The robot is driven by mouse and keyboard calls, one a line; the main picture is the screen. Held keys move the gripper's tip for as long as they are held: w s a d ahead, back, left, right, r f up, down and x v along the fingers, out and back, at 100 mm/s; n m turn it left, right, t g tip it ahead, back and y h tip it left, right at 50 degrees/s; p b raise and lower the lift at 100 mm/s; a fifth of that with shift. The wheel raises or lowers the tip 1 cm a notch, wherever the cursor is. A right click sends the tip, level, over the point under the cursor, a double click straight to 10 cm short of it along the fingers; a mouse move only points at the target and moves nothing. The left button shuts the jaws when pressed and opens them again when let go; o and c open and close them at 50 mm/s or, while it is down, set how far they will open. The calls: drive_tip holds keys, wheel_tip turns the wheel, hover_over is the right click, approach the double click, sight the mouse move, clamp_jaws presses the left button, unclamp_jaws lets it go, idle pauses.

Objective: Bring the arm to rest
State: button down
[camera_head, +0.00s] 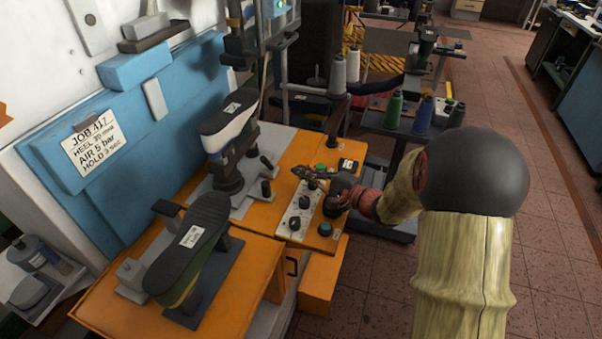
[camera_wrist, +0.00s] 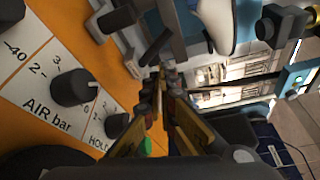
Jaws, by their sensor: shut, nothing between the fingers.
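My gripper (camera_head: 305,173) is shut and empty, just above the control panel (camera_head: 297,222) of the orange machine. My arm comes in from the right. In the wrist view the closed fingers of my gripper (camera_wrist: 160,85) point away from the camera, beside the AIR bar knob (camera_wrist: 72,88) and the HOLD knob (camera_wrist: 117,125). I cannot tell whether the fingertips touch anything.
Two shoe lasts stand on the orange machine: a front one (camera_head: 188,243) and a back one (camera_head: 230,122). A blue board with a JOB 417 card (camera_head: 92,143) is at left. Thread spools (camera_head: 423,114) stand on a dark table behind. The tiled floor at right is clear.

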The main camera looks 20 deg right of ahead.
drive_tip(key=s+a+r+n+g+y+p, duration=0.1)
drive_tip(key=s+a+r+n+g+p, duration=0.1)
drive_tip(key=s+a+r+n+g, duration=0.45)
drive_tip(key=s+a+r+n+g+y+p, duration=0.1)
drive_tip(key=s+a+r+n+g, duration=0.15)
drive_tip(key=s+a, duration=0.8)
drive_tip(key=s+r+n+g+h+p, duration=0.1)
drive_tip(key=s+n+g+h+p, duration=0.2)
drive_tip(key=s, duration=0.5)
drive_tip(key=s+d+r+n+t+h+p, duration=0.1)
drive_tip(key=s+d+r+n+t+h, duration=0.1)
drive_tip(key=d+r+h, duration=0.4)
drive_tip(key=s+d+n, duration=0.1)
drive_tip(key=s, duration=0.1)
drive_tip(key=shift+s+d+n+t+h, duration=0.3)
drive_tip(key=shift+s+n+t+h, duration=0.1)
